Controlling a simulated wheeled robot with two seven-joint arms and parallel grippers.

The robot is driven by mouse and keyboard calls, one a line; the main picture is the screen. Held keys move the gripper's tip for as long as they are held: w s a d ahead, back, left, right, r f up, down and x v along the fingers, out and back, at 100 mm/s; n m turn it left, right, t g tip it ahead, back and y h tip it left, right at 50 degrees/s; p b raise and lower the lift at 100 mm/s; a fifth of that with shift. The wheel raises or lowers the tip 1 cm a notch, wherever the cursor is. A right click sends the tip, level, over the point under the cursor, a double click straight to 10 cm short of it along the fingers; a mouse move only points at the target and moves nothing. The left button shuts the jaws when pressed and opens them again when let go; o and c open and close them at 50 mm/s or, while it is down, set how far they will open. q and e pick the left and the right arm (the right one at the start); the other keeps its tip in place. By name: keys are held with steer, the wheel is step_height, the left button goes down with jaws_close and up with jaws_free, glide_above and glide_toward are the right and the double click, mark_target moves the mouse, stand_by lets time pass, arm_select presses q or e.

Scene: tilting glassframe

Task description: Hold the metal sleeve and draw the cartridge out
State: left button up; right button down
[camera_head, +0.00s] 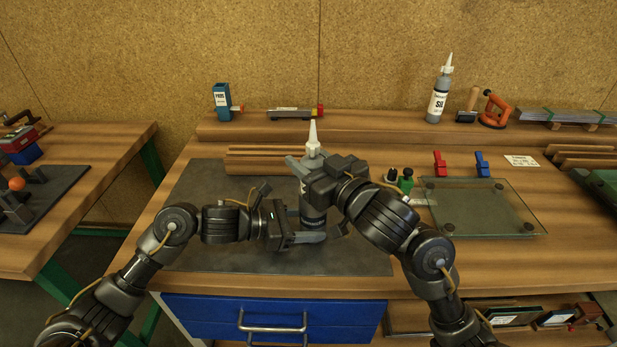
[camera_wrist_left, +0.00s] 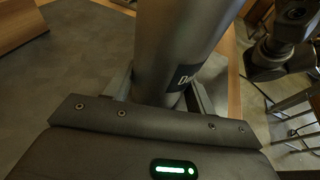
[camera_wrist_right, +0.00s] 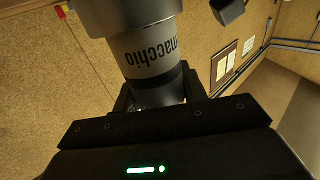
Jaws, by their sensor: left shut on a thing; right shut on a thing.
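The metal sleeve (camera_head: 313,212) stands about upright over the dark mat, a dark grey tube largely hidden by my arms. My left gripper (camera_head: 318,234) is shut around it low down; the sleeve also fills the top of the left wrist view (camera_wrist_left: 180,45). The cartridge shows its white nozzle (camera_head: 313,141) pointing up above my right gripper (camera_head: 303,167). My right gripper is shut on the cartridge, whose grey body with dark lettering shows in the right wrist view (camera_wrist_right: 148,55). How deep the cartridge sits in the sleeve is hidden.
A dark mat (camera_head: 205,225) covers the bench's left part, mostly bare. A glass pane (camera_head: 480,205) lies to the right, with red (camera_head: 440,163) and blue (camera_head: 482,163) clamps behind it.

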mark_target(316, 140)
steer(key=shift+r, duration=2.8)
arm_select(q)
steer(key=o, duration=0.8)
steer(key=shift+o, duration=0.2)
